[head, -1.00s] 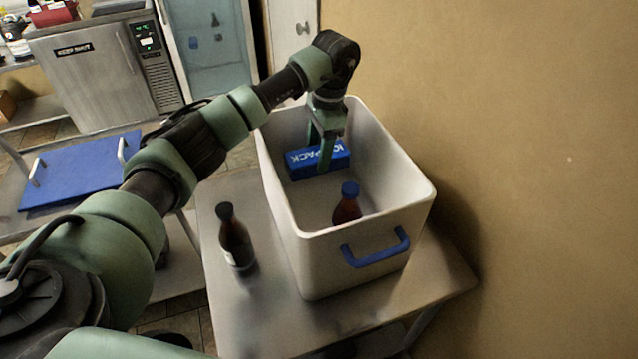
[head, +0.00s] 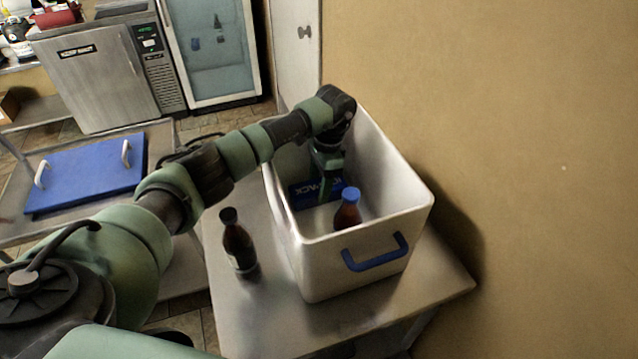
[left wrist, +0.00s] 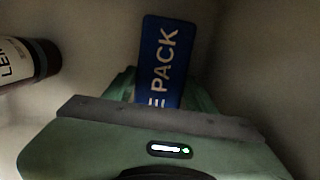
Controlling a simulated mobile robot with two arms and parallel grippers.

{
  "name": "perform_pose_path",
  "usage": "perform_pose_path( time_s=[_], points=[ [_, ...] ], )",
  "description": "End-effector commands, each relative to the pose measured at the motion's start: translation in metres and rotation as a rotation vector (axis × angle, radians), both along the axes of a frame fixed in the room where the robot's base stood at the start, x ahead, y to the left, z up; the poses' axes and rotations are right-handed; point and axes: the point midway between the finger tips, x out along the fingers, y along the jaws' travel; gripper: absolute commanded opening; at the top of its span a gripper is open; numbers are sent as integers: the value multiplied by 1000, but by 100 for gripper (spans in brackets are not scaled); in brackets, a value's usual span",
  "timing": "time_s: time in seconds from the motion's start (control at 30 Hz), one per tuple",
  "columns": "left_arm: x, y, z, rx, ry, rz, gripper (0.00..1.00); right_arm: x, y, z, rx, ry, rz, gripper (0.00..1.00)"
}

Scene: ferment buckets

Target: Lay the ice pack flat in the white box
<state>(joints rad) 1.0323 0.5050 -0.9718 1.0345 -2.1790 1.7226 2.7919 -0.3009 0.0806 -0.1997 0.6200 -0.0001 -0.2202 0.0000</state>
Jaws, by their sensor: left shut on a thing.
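The white box (head: 300,262) stands on a metal table, its open top facing up. The blue ice pack (head: 303,195) is low inside it, toward the far end. My left gripper (head: 325,190) reaches down into the box and is shut on the ice pack. The ice pack (left wrist: 167,55) also shows in the left wrist view, with its lettering up and the near end hidden by my gripper (left wrist: 160,100). I cannot tell whether it touches the box floor. My right gripper is not in view.
A dark bottle with a blue cap (head: 347,212) stands inside the box near the front. Another dark bottle (head: 238,245) stands on the table (head: 265,315) left of the box. A blue lid with white handles (head: 85,177) lies on a surface at left. A wall borders the right.

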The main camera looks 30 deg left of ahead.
Motion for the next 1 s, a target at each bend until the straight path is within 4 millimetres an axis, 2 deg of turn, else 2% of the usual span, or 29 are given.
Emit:
perform_pose_path(
  time_s=[0.03, 0.07, 0.13, 0.43, 0.57, 0.67, 1.0],
  points=[
    [0, 0, -1, 0, -1, 0, 0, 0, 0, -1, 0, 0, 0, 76],
    [0, 0, -2, 0, 0, 0, 59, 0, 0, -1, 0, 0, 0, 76],
    [0, 0, -1, 0, 0, 0, 78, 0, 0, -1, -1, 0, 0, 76],
    [0, 0, -1, 0, 0, 0, 78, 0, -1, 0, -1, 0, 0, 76],
    [2, -1, 6, 0, -3, 1, 78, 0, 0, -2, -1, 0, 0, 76],
    [4, -2, 20, 1, -5, 0, 78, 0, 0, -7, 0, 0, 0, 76],
    [12, -9, 91, 0, -4, 1, 78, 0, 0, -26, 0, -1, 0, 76]
  ],
)
